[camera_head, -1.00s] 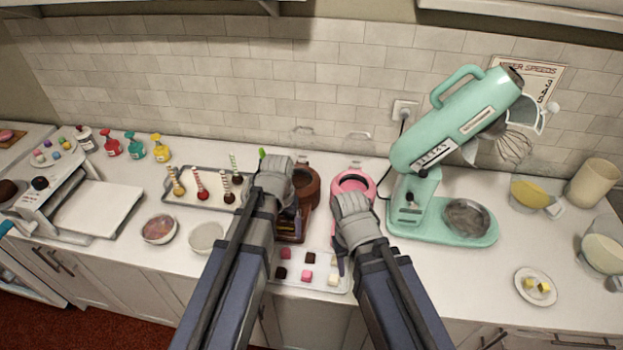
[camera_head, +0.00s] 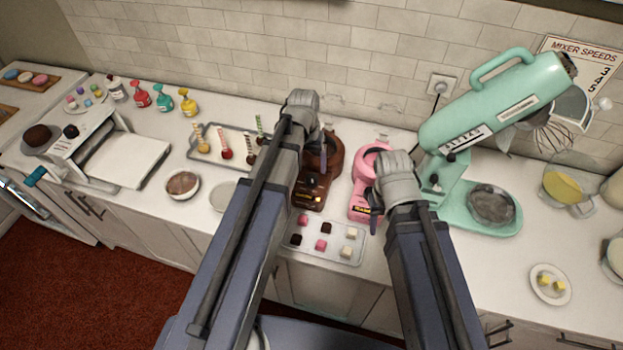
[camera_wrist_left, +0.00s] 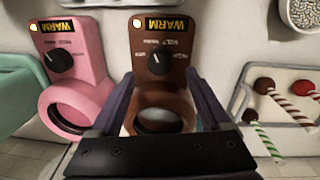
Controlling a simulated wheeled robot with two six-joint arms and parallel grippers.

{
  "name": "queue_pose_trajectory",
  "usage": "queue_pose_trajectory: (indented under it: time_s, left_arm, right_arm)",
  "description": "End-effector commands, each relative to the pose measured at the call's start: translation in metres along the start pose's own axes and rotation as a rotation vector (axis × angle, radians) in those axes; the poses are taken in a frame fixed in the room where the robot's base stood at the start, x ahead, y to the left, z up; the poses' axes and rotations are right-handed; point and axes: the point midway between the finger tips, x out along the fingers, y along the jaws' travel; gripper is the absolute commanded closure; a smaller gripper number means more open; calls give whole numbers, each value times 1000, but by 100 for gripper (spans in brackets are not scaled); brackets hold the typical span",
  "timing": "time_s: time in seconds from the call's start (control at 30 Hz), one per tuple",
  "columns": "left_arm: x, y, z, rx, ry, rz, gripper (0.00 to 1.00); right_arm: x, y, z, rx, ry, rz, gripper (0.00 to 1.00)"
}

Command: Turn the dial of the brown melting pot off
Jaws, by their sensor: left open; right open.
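The brown melting pot (camera_head: 331,160) stands on the counter, partly hidden behind my left arm in the head view. In the left wrist view its front panel (camera_wrist_left: 170,40) carries a WARM label, a pale indicator light and a black dial (camera_wrist_left: 158,62) with a white mark. My left gripper (camera_wrist_left: 160,76) is open, its fingers on either side of the brown pot's lower panel and round opening, with nothing between them visibly gripped. My right gripper (camera_head: 375,192) is open beside the pink melting pot (camera_head: 362,203); its fingers are partly hidden.
The pink pot also shows its own dial (camera_wrist_left: 62,61) in the left wrist view. A tray of sweets (camera_head: 325,256) lies in front of the pots. A rack of cake pops (camera_head: 205,160) is left, and a mint mixer (camera_head: 490,110) stands right.

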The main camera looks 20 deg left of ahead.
Motion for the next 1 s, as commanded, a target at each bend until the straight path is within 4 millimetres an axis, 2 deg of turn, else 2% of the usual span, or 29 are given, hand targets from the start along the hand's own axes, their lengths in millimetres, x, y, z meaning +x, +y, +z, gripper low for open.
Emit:
queue_pose_trajectory:
  time_s: [0.03,0.3,0.7,1.0]
  left_arm:
    - [13,0,0,0,0,0,19]
    - [45,0,0,0,0,0,19]
    - [49,0,0,0,0,0,19]
    - [49,0,0,0,0,0,52]
  right_arm:
    - [13,-1,-1,-1,0,0,49]
    - [44,-4,-3,-1,0,1,49]
    - [49,-5,-3,0,0,0,49]
    - [49,-5,-3,0,0,0,49]
